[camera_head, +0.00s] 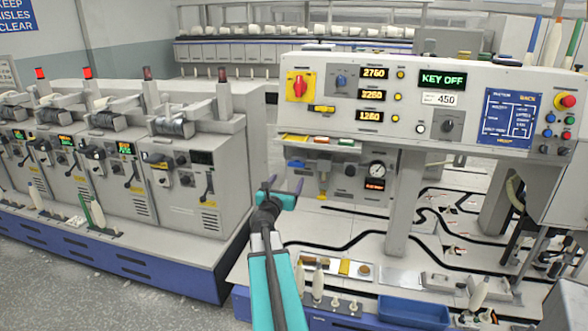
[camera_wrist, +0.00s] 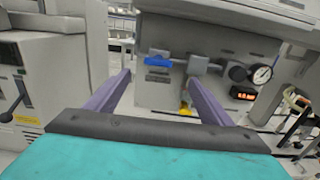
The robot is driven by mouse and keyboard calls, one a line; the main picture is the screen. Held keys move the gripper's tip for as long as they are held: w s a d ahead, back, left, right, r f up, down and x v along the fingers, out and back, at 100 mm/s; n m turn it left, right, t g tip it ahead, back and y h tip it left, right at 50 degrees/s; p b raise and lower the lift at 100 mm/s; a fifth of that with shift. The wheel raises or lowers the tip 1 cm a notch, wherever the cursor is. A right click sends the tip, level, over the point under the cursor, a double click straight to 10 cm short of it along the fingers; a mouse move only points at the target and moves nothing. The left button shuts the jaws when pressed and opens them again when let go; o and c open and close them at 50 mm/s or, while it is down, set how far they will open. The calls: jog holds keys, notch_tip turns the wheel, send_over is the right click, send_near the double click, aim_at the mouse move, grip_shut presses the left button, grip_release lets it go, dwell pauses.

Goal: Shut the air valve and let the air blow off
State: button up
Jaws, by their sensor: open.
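The air valve's blue handle (camera_head: 296,164) lies level on the grey air unit under the control panel. It also shows in the wrist view (camera_wrist: 157,61), with grey fittings to its right. A round white pressure gauge (camera_head: 376,169) and a small red-lit display (camera_head: 374,184) sit right of it; the gauge (camera_wrist: 262,75) shows in the wrist view too. I cannot read the gauge or display. My gripper (camera_head: 283,186) is open and empty, with purple fingers. In the wrist view, the handle appears between and slightly beyond the fingertips (camera_wrist: 158,78), apparently without contact.
The control panel (camera_head: 440,100) overhangs the air unit. A grey machine row (camera_head: 205,180) stands close on the left. A support post (camera_head: 404,200) stands to the right. Below are a small parts tray (camera_head: 383,273) and a blue bin (camera_head: 415,312).

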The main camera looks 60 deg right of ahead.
aim_at(296, 165)
jog(key=shift+p+x, duration=1)
jog(key=shift+x, duration=5.5)
